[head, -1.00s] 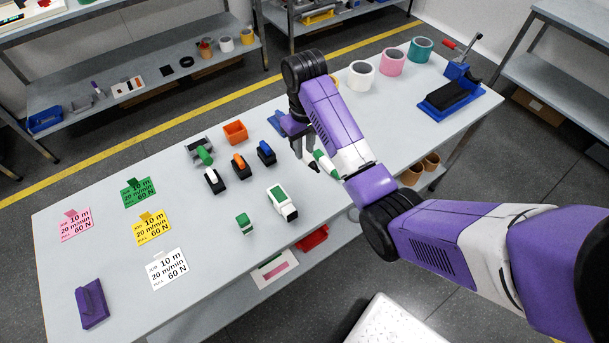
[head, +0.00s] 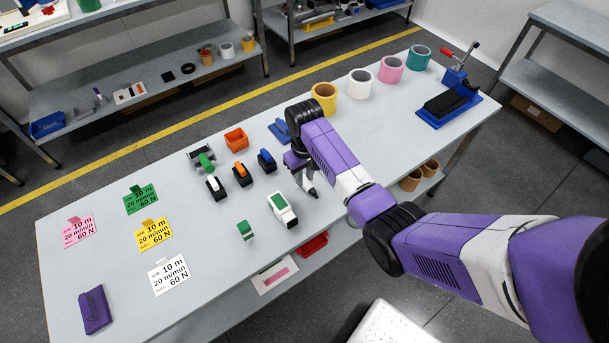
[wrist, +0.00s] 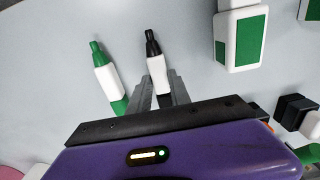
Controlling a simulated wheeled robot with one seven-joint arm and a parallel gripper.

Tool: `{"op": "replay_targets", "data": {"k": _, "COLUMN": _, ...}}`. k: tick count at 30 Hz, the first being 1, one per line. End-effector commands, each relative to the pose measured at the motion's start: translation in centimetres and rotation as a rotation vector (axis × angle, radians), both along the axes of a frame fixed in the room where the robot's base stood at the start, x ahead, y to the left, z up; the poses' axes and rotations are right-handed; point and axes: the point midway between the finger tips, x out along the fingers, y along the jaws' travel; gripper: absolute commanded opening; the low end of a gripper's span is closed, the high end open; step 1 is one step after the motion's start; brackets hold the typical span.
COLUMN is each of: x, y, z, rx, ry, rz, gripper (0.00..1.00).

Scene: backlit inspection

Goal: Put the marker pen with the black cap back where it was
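The marker pen with the black cap (wrist: 156,68) has a white barrel. In the wrist view it lies between the two fingers of my gripper (wrist: 160,84), which sit close against its sides. In the head view my gripper (head: 308,181) points down low over the table, with the pen's dark end (head: 312,193) just showing at the fingertips. I cannot tell whether the pen touches the table. A similar marker pen with a green cap (wrist: 106,75) lies just left of it in the wrist view; my arm hides it in the head view.
Tape rolls (head: 359,83) line the back edge of the table (head: 215,260). Bare tabletop lies in front.

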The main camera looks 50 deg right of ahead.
Motion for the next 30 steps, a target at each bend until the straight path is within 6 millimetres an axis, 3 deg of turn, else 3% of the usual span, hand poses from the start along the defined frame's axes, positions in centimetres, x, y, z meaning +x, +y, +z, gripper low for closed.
{"op": "replay_targets", "data": {"k": 1, "x": -0.1, "y": 0.1, "z": -0.2, "rx": 0.001, "ry": 0.003, "rz": 0.0, "gripper": 0.34}}
{"op": "replay_targets", "data": {"k": 3, "x": -0.1, "y": 0.1, "z": -0.2, "rx": 0.001, "ry": 0.003, "rz": 0.0, "gripper": 0.44}}
{"op": "replay_targets", "data": {"k": 17, "x": -0.1, "y": 0.0, "z": -0.8, "rx": 0.0, "ry": 0.001, "rz": 0.0, "gripper": 0.44}}
{"op": "replay_targets", "data": {"k": 30, "x": 0.1, "y": -0.2, "z": 6.4, "rx": 0.0, "ry": 0.0, "rz": 0.001, "gripper": 0.44}}
